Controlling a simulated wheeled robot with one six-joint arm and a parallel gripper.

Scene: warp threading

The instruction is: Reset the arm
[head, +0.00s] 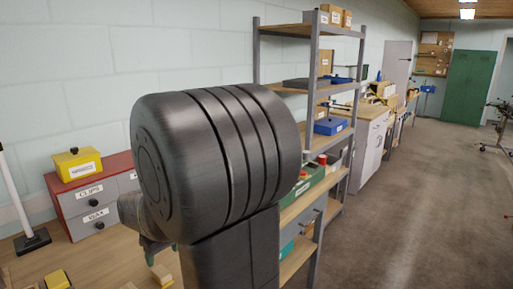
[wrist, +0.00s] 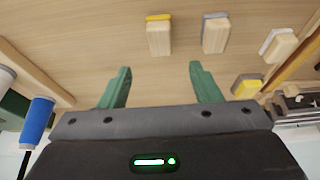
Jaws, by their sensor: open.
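My gripper (wrist: 160,88) shows in the wrist view with its two green fingers well apart. It is open and nothing is between the fingers. It is over a wooden work table (wrist: 110,40), which shows beyond the fingertips. In the head view my black arm fills the middle and hides most of the gripper and much of the table (head: 95,262).
A blue cylinder (wrist: 38,118) is at left. A drawer box (head: 90,205) and shelving (head: 315,100) stand by the wall.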

